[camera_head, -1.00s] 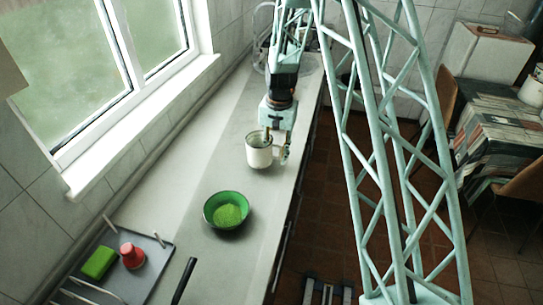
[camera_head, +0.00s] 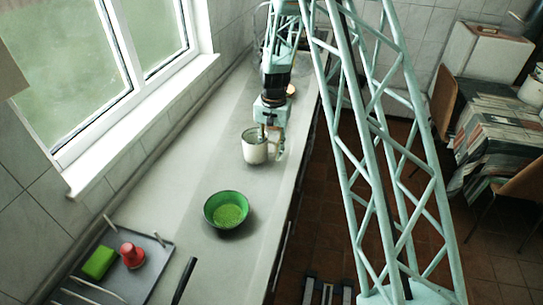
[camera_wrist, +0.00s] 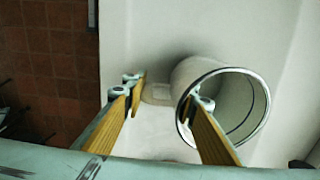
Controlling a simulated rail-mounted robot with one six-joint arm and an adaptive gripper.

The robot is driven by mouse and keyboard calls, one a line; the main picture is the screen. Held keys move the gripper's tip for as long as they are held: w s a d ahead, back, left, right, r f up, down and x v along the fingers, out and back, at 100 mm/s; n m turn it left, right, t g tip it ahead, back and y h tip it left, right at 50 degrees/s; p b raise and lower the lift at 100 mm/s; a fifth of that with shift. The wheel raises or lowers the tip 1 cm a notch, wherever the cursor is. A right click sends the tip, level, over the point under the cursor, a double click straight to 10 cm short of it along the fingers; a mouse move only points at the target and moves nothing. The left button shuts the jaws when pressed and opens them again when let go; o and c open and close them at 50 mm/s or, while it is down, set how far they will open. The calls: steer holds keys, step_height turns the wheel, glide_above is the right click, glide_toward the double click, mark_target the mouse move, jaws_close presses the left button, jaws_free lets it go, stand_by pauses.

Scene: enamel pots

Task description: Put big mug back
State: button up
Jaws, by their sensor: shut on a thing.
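The big mug (camera_head: 255,152) is white with a dark rim and stands upright at the counter's middle, below my arm. In the wrist view the mug (camera_wrist: 228,100) opens toward the camera. My gripper (camera_head: 270,135) is at the mug's right side. In the wrist view my gripper (camera_wrist: 165,96) has one finger at the mug's opening and the other outside, so it is shut on the mug's wall or handle side. I cannot tell whether the mug's base touches the counter.
A green bowl (camera_head: 227,210) with green contents sits nearer on the counter (camera_head: 180,195). A grey tray (camera_head: 140,282) at the lower left holds a green sponge (camera_head: 99,262) and a red item (camera_head: 131,255). A window ledge (camera_head: 140,130) borders the left.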

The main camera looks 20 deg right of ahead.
steer(key=shift+f, duration=1.15)
steer(key=shift+f, duration=0.15)
steer(key=o, duration=1.2)
steer(key=shift+o, duration=0.2)
steer(key=shift+s+d+r, duration=0.1)
steer(key=shift+d+r, duration=0.05)
steer(key=shift+r, duration=6.05)
